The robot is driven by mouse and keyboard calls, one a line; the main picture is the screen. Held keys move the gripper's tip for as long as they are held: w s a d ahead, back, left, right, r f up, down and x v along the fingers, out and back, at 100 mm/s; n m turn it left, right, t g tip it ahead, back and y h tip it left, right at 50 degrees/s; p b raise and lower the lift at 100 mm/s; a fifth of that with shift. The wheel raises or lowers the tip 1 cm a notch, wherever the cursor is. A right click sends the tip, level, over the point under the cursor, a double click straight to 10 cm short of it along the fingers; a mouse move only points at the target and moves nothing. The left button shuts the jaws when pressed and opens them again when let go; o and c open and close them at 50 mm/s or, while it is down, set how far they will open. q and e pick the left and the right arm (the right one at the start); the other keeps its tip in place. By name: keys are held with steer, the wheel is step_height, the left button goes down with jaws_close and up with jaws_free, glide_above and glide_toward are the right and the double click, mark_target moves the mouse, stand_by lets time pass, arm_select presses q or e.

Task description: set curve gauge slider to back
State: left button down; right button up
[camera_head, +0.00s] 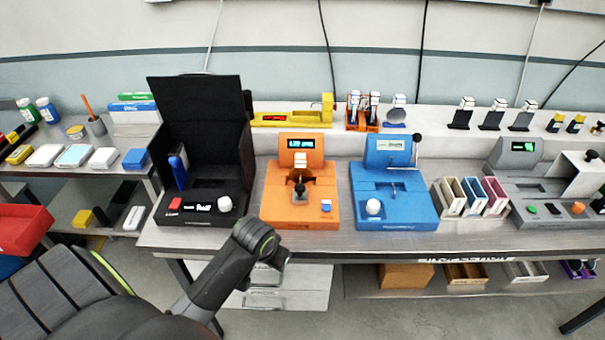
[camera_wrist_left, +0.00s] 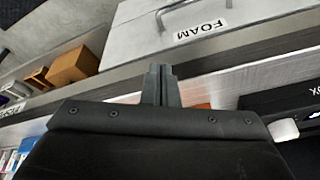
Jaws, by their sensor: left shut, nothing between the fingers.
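No label reading curve gauge is legible, so I cannot tell which device it is. In the head view, an orange device (camera_head: 301,213) has a lit display, a dark upright lever (camera_head: 299,193) and a blue button. To its right, a blue device (camera_head: 397,210) has a white knob (camera_head: 373,206) at its front left and a slot. To the left, a black open-lidded box (camera_head: 190,214) has a white knob (camera_head: 225,204). My left arm's dark end is in front of the table edge. In the left wrist view, my left gripper (camera_wrist_left: 160,72) is shut and empty. My right gripper is not in view.
A white drawer unit labelled FOAM (camera_wrist_left: 190,25) and a brown box (camera_wrist_left: 72,66) are below the table. Small bins (camera_head: 470,196) and a grey device (camera_head: 535,185) stand right of the blue device. The table's front edge (camera_head: 400,246) lies near my left arm.

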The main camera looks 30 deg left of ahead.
arm_select(q)
steer(key=n, duration=0.1)
glide_toward(300, 192)
steer(key=s+f, duration=0.1)
steer(key=f, duration=0.1)
steer(key=s+f, duration=0.1)
steer(key=f, duration=0.1)
steer(key=s+f, duration=0.1)
steer(key=f, duration=0.2)
steer(key=shift+s+d, duration=0.25)
steer(key=shift+s, duration=0.1)
steer(key=w+a+r+n, duration=0.1)
steer(key=w+a+r, duration=0.1)
steer(key=w+r, duration=0.5)
step_height(300, 192, up, 2)
steer(key=shift+r, duration=0.1)
steer(key=shift+w, duration=0.1)
steer(key=p+x, duration=0.2)
steer(key=x, duration=0.8)
steer(key=shift+d, duration=0.1)
